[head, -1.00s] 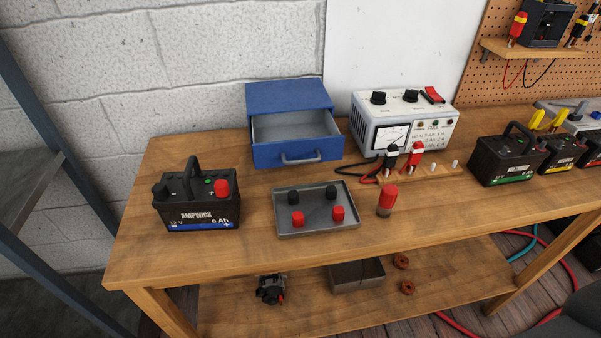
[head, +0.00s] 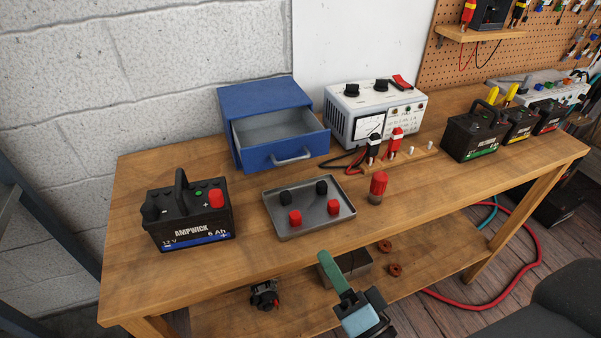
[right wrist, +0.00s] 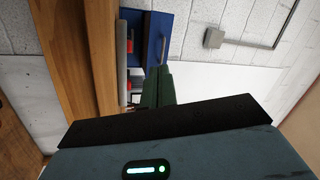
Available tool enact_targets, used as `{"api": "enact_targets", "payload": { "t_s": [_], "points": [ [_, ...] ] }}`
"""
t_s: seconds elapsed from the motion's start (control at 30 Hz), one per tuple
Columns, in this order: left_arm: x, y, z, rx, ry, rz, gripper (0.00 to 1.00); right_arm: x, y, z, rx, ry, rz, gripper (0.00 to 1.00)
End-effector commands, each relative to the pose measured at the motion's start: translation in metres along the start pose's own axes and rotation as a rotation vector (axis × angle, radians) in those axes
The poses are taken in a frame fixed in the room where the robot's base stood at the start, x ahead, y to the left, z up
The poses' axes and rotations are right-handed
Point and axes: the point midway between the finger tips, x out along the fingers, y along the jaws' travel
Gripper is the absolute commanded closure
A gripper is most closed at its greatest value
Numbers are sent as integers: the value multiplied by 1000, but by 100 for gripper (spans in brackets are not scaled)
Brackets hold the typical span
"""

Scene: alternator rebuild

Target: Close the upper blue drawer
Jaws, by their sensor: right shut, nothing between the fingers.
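The blue drawer (head: 289,155) sticks out of its blue cabinet (head: 262,96) at the back of the bench. It is open, and its grey inside looks empty. A metal handle (head: 292,158) is on its front. I see only this one drawer in the cabinet. My right gripper (head: 325,256) is low at the front, before the bench edge, well apart from the drawer. Its green fingers are shut and empty. In the right wrist view the fingers (right wrist: 157,84) point toward the blue drawer front (right wrist: 153,30), seen sideways. My left gripper is not in view.
A grey tray (head: 340,221) with black and red caps lies in front of the drawer. A red-topped cylinder (head: 377,188) stands right of it, a battery (head: 188,218) left. A meter box (head: 350,108) with clamps stands right of the cabinet.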

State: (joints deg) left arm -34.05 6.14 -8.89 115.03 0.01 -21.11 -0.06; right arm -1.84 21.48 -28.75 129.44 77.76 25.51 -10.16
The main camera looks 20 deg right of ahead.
Motion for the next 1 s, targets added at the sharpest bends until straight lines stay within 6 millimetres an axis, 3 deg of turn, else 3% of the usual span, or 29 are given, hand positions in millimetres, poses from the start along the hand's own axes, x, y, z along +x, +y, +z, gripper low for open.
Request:
{"api": "enact_targets", "payload": {
  "t_s": [0.1,0.33,0.73,1.0],
  "points": [
    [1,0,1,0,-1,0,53,17,-13,-17,151,64,4,100],
    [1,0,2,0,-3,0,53,32,-17,-28,334,111,68,100],
    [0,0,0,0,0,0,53,39,-16,-30,370,116,88,100],
    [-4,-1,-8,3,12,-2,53,80,-13,-34,368,118,83,100]
  ]
}}
